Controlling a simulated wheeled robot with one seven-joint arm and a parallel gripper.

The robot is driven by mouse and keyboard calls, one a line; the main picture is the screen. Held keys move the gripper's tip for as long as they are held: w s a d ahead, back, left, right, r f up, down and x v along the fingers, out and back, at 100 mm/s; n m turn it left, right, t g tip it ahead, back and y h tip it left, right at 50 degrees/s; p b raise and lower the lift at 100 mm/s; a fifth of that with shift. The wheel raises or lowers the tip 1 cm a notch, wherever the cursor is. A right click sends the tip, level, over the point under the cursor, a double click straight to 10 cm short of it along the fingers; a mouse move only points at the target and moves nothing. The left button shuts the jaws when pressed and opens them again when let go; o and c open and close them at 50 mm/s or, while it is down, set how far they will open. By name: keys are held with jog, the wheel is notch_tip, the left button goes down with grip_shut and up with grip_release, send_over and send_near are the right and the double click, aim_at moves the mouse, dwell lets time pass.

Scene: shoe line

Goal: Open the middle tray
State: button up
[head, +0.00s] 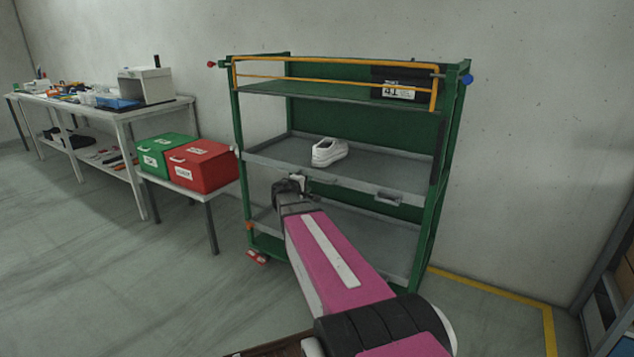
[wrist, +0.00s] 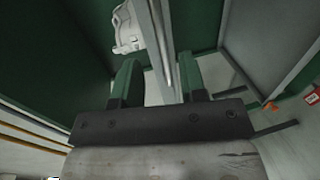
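The middle tray (head: 265,157) is a grey metal tray in a green rack, with a white shoe (head: 328,152) on it. The shoe also shows at the top left of the wrist view (wrist: 127,28). My gripper (head: 296,179) is at the tray's front edge, left of its centre. In the wrist view the two green fingers (wrist: 158,78) stand apart, with a grey metal bar or edge of the tray (wrist: 158,30) running between them. I see gaps on both sides of it. Whether this bar is the handle I cannot tell. The tray appears level with the rack's front.
The rack's top shelf (head: 330,92) has an orange rail (head: 330,78) and a dark box (head: 400,84). A lower tray (head: 370,245) lies beneath. Green (head: 165,153) and red (head: 202,165) boxes stand on a side table at left.

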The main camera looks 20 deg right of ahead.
aim_at(316, 180)
jog(key=x, duration=0.7)
jog(key=shift+w+d, duration=0.25)
grip_shut()
